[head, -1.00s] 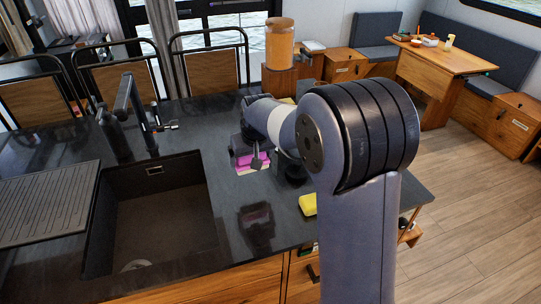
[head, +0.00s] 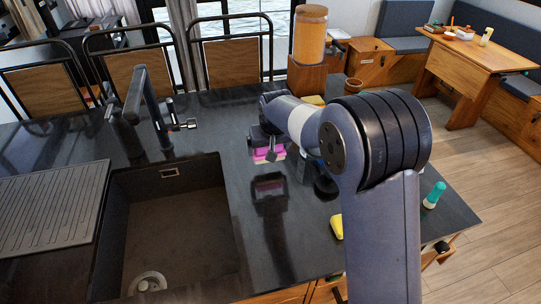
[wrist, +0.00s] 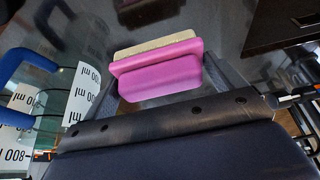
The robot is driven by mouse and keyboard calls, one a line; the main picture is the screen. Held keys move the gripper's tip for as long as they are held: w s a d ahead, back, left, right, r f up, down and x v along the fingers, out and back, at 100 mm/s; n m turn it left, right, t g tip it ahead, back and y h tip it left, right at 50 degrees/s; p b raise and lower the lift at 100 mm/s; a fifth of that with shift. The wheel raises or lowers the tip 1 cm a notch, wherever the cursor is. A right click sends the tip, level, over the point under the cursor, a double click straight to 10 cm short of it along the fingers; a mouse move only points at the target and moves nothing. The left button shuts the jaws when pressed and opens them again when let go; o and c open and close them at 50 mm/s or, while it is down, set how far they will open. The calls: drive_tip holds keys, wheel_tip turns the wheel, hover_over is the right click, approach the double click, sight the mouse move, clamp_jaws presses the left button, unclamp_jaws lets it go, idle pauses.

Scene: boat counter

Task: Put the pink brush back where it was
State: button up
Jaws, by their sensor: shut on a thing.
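The pink brush (head: 266,154) has a pink body and a pale beige layer along one side. My gripper (head: 267,150) is shut on it and holds it above the dark counter, right of the sink. A dark reflection shows on the counter below. In the wrist view the pink brush (wrist: 160,72) sits between the two fingers of my gripper (wrist: 165,80), its pale side facing away from the palm. My arm hides part of the counter behind and to the right.
The sink (head: 170,230) with a black faucet (head: 150,110) is on the left. A yellow block (head: 337,227) and a teal bottle (head: 434,195) stand near the right edge. An orange-filled jar (head: 310,35) is at the back. A marked beaker (wrist: 78,95) is close at left in the wrist view.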

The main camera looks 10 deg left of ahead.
drive_tip(key=shift+f+p, duration=0.3)
drive_tip(key=shift+f, duration=1.6)
drive_tip(key=shift+f, duration=0.25)
drive_tip(key=o, duration=0.8)
drive_tip(key=shift+r, duration=0.1)
drive_tip(key=shift+c, duration=0.2)
drive_tip(key=shift+r, duration=0.1)
drive_tip(key=shift+r, duration=0.2)
drive_tip(key=b+v, duration=0.1)
drive_tip(key=v, duration=1)
drive_tip(key=shift+s+r+b, duration=0.2)
drive_tip(key=shift+r+b, duration=0.1)
drive_tip(key=shift+r, duration=0.05)
